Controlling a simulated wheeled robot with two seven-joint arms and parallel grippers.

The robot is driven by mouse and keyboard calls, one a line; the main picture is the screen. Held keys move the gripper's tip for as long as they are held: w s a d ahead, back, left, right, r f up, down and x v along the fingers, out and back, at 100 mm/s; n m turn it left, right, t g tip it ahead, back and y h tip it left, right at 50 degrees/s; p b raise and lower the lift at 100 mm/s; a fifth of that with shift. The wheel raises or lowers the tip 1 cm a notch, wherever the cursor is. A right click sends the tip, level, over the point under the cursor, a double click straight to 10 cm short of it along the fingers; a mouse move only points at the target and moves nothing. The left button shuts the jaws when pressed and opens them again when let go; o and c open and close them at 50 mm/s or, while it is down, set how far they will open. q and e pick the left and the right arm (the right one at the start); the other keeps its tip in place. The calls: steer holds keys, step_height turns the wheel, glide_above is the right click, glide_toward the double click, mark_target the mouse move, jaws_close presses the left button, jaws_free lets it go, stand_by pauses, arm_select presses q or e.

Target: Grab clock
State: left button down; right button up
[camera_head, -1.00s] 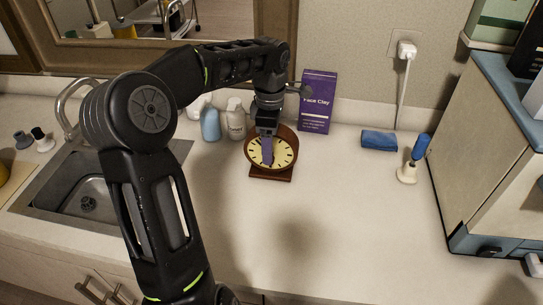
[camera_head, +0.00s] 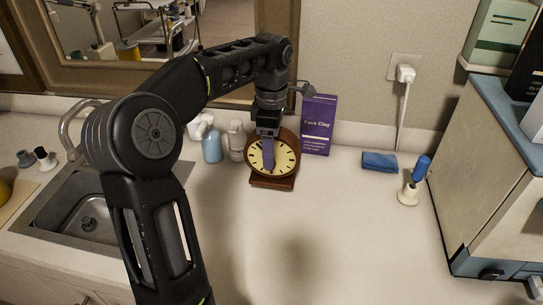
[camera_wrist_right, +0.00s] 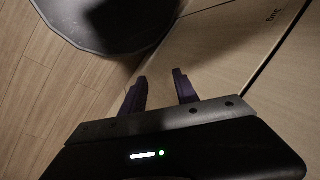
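The clock (camera_head: 286,160) has a round brown wooden case, a cream face with dark marks and a brown base. It appears in the head view near the back of the counter, slightly raised above the surface and upright. My left gripper (camera_head: 268,158) comes down onto it from above and is shut on it. One purple finger lies in front of the face, and the other is hidden behind the clock. My right gripper (camera_wrist_right: 161,90) shows in the right wrist view with its two purple fingers apart and nothing between them, away from the counter top.
Behind the clock stand a purple Face Clay box (camera_head: 319,126), a white bottle (camera_head: 237,141) and a blue bottle (camera_head: 212,147). A blue folded cloth (camera_head: 380,161), a blue-handled brush (camera_head: 413,180) and a cabinet (camera_head: 480,180) are right. A sink (camera_head: 85,215) is left. The front counter is clear.

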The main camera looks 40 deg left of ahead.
arm_select(q)
steer(key=shift+r+p, duration=1.2)
steer(key=shift+r, duration=0.8)
steer(key=shift+w+d, duration=0.1)
